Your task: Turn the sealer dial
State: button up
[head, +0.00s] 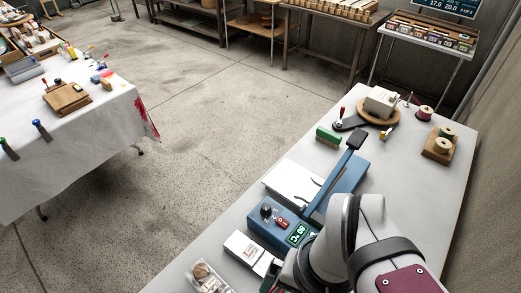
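The blue sealer (327,192) stands on the white table at the right, with a long dark lever (335,175) raised above it at a slant. On its near blue panel sit a dark round dial (267,210), a red switch (281,223) and a lit green display (298,233). The dial's setting is too small to read. My arm rises at the lower right, just right of the panel, and covers part of the sealer's near right side. No gripper fingers can be made out; nothing visible touches the dial.
A white box (248,248) and a clear bag (207,277) lie near the panel. A green brush (328,136), a round wooden board (378,117) with a white block, and ribbon spools (443,145) stand farther back. Another table (75,130) is left across open floor.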

aim_at(266, 207)
jog(key=shift+c, duration=0.3)
jog(key=shift+h, duration=0.4)
jog(key=w+r, duration=0.1)
jog(key=w, duration=0.3)
jog(key=w+r, duration=0.1)
jog(key=w, duration=0.3)
jog(key=w+r, duration=0.1)
jog(key=w, duration=0.3)
jog(key=shift+w+d+r, duration=0.1)
jog(key=shift+w+r, duration=0.05)
jog(key=shift+w, duration=0.2)
jog(key=c, duration=0.7)
jog(key=shift+m+h, duration=0.4)
jog(key=shift+h, duration=0.1)
jog(key=w, duration=0.4)
jog(key=w+f, duration=0.1)
jog(key=w, duration=0.4)
jog(key=w+a+f, duration=0.1)
jog(key=w, duration=0.3)
jog(key=shift+w, duration=0.15)
jog(key=shift+c, duration=0.4)
jog(key=f, duration=1.6)
jog(key=shift+w+a, duration=0.1)
jog(key=shift+w, duration=0.3)
jog(key=shift+r, duration=0.1)
grip_shut()
